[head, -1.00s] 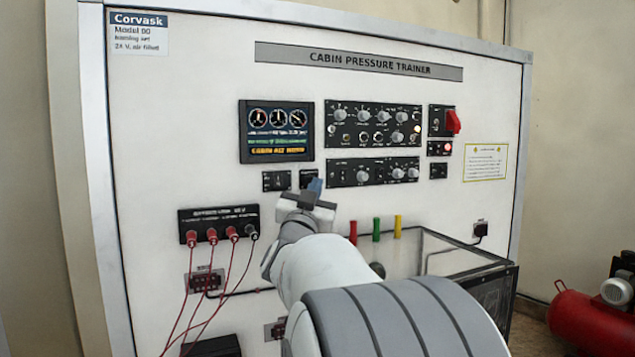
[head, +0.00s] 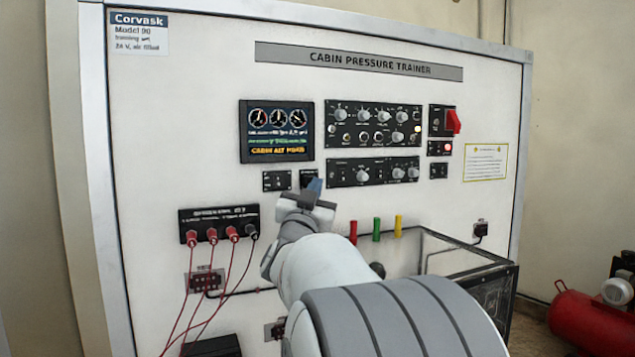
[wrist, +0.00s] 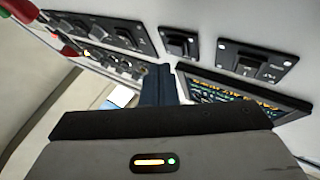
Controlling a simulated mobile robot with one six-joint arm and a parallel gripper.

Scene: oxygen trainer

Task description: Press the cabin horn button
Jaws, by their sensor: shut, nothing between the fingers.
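My gripper (head: 314,187) is shut and empty, with its blue fingertips raised to the panel just below the display. In the wrist view the shut fingers (wrist: 158,84) point at the panel. The right one of two small black switch modules (head: 308,175) is partly hidden behind the fingertips. It shows in the wrist view (wrist: 179,42), close beside the fingers. The left module (head: 276,181) is clear of my gripper and also shows in the wrist view (wrist: 246,63). Their labels are too small to read, so I cannot tell which is the horn button. Contact is not clear.
The display (head: 277,131) shows gauges and an amber line starting CABIN ALT. Knob panels (head: 373,127) and a red guarded switch (head: 453,122) are to its right. Red and black leads (head: 210,270) hang at lower left. Coloured handles (head: 376,230) stick out right of my arm.

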